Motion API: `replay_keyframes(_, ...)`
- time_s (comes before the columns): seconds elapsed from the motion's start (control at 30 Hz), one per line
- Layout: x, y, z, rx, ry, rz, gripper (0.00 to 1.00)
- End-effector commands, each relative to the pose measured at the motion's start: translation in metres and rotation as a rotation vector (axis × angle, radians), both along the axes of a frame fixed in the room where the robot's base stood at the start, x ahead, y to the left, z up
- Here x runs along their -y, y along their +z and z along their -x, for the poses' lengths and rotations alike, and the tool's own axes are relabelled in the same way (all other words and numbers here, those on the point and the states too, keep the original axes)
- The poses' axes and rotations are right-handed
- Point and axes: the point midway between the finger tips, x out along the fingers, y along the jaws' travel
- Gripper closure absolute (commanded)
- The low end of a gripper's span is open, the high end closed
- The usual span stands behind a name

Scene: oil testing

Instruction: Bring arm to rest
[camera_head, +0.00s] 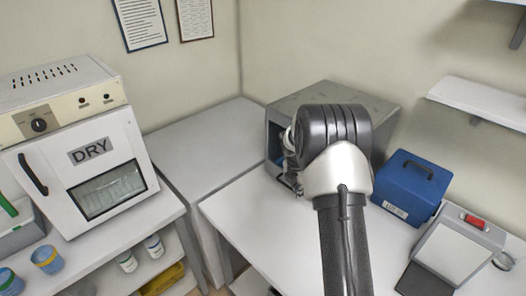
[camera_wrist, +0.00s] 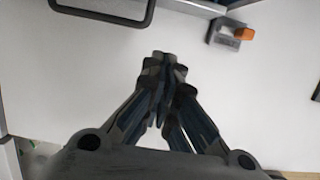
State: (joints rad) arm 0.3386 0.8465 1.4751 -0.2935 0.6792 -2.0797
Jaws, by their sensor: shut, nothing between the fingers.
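My arm reaches up from the bottom of the head view, over the white table (camera_head: 262,238). Its black and silver joint covers part of a grey box-shaped device (camera_head: 345,96) with a blue-edged front at the back. My gripper's fingers are not clear in the head view, hidden by the arm. In the wrist view my gripper (camera_wrist: 164,62) has its dark fingers together at the tips. Nothing shows between them. A plain white surface lies behind the fingers.
In the wrist view a dark handle (camera_wrist: 103,20) and a latch with an orange tab (camera_wrist: 243,33) show. In the head view a DRY oven (camera_head: 82,180) stands left. A blue case (camera_head: 409,187) and a device with a red switch (camera_head: 452,250) stand right, below a wall shelf (camera_head: 480,100).

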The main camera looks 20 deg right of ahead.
Motion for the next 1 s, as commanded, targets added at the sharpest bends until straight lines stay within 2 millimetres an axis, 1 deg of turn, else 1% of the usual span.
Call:
replay_keyframes(0.13,-0.002,0.004,0.0,0.006,-0.01,-0.001,1.0)
replay_keyframes(0.17,-0.004,0.008,0.0,0.012,-0.021,-0.001,1.0)
replay_keyframes(0.23,-0.011,0.022,0.002,0.034,-0.067,-0.007,1.0)
replay_keyframes(0.27,-0.015,0.031,0.004,0.047,-0.097,-0.012,1.0)
replay_keyframes(0.37,-0.038,0.068,0.016,0.108,-0.241,-0.038,1.0)
replay_keyframes(0.4,-0.048,0.085,0.023,0.136,-0.309,-0.051,1.0)
replay_keyframes(0.47,-0.066,0.108,0.037,0.176,-0.418,-0.078,1.0)
replay_keyframes(0.5,-0.076,0.122,0.047,0.202,-0.489,-0.095,1.0)
replay_keyframes(0.57,-0.093,0.141,0.064,0.24,-0.597,-0.126,1.0)
replay_keyframes(0.6,-0.104,0.152,0.077,0.263,-0.669,-0.146,1.0)
replay_keyframes(0.67,-0.12,0.168,0.097,0.297,-0.774,-0.182,1.0)
replay_keyframes(0.73,-0.137,0.182,0.122,0.333,-0.899,-0.224,1.0)
replay_keyframes(0.77,-0.145,0.187,0.133,0.347,-0.953,-0.244,1.0)
replay_keyframes(0.8,-0.154,0.193,0.148,0.365,-1.023,-0.27,1.0)
replay_keyframes(0.87,-0.168,0.2,0.172,0.389,-1.128,-0.311,1.0)
replay_keyframes(0.9,-0.177,0.203,0.188,0.403,-1.199,-0.342,1.0)
replay_keyframes(0.97,-0.189,0.204,0.212,0.421,-1.304,-0.385,1.0)
replay_keyframes(1.0,-0.196,0.204,0.228,0.43,-1.375,-0.415,1.0)
